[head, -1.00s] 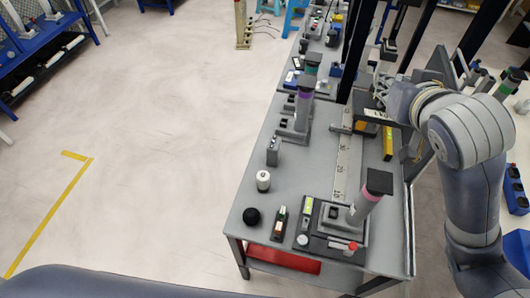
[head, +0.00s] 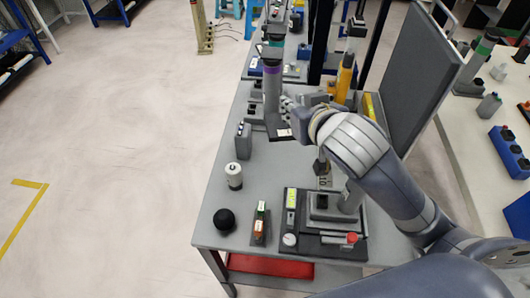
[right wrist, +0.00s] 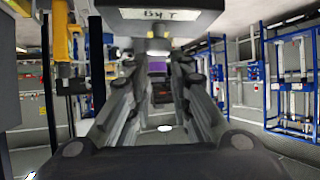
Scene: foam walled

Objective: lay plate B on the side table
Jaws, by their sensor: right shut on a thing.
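My right gripper (head: 291,108) is over the far half of the grey bench (head: 207,215), beside a stand with a purple band (head: 272,85). It is shut on a dark plate (head: 279,128) with a small pale label, which I take to be plate B; the gripper partly covers it. In the right wrist view the fingers (right wrist: 160,62) converge below a grey piece with lettering (right wrist: 160,17) that I cannot read surely. A white table (head: 462,140) stands at the right; I cannot tell whether it is the side table. My left gripper is not in view.
On the bench's near half are a black ball (head: 224,220), a white cylinder (head: 234,176), a grey box (head: 243,141) and a stand on a dark base (head: 325,236). A tall grey panel (head: 410,75) rises at the bench's right.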

